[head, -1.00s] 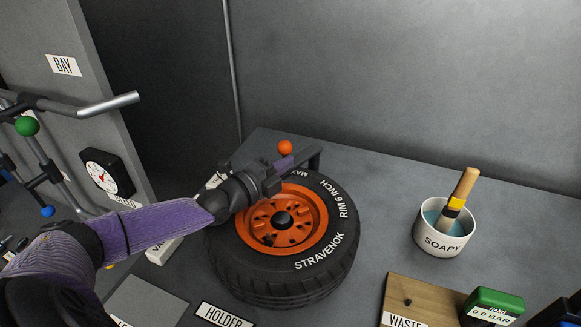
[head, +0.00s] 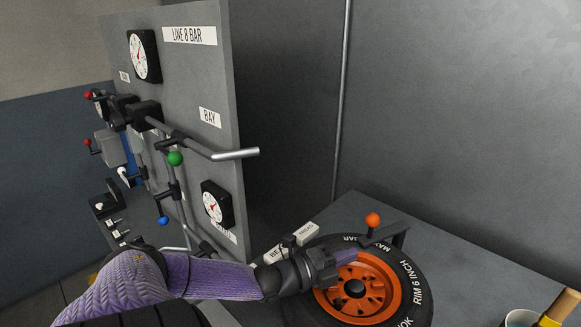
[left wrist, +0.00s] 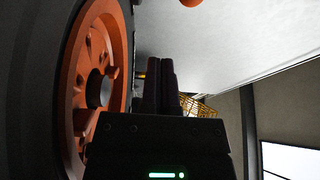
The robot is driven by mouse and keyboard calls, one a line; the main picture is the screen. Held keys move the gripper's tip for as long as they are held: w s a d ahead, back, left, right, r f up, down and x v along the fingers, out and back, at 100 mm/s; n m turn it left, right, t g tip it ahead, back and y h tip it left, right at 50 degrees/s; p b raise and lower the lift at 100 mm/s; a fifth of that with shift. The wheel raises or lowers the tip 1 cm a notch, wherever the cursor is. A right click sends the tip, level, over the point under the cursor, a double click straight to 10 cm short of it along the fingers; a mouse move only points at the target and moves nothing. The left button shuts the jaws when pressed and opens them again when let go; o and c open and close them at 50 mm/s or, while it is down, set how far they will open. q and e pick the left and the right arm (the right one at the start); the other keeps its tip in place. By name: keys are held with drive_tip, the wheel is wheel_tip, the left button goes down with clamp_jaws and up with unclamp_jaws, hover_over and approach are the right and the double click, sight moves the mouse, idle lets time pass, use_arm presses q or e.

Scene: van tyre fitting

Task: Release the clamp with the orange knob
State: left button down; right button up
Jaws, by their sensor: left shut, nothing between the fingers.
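The clamp's orange knob (head: 372,220) stands up on a short stem above the far edge of the tyre. The dark clamp bracket (head: 397,233) is beside it at the table's back. The black tyre (head: 417,290) with its orange rim (head: 385,285) lies flat on the table. My left gripper (head: 348,257) is shut and empty, over the rim's far left part, with its tips below and left of the knob in the picture, apart from it. In the left wrist view the shut fingers (left wrist: 158,85) point past the rim (left wrist: 72,100); the orange ball at the top edge (left wrist: 192,2) is cut off.
A grey panel (head: 200,80) with gauges, a green knob (head: 175,158), a blue knob (head: 162,220) and a protruding pipe handle (head: 236,154) stands left. A soapy bowl (head: 522,318) with a brush is lower right.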

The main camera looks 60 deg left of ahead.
use_arm(q)
drive_tip(key=s+a+p, duration=0.1)
drive_tip(key=s, duration=0.2)
drive_tip(key=s+a+p, duration=0.1)
drive_tip(key=s, duration=0.3)
drive_tip(key=s+a+p, duration=0.1)
drive_tip(key=s, duration=0.2)
drive_tip(key=shift+s, duration=0.25)
drive_tip(key=shift+s+a, duration=0.2)
drive_tip(key=shift+s, duration=0.15)
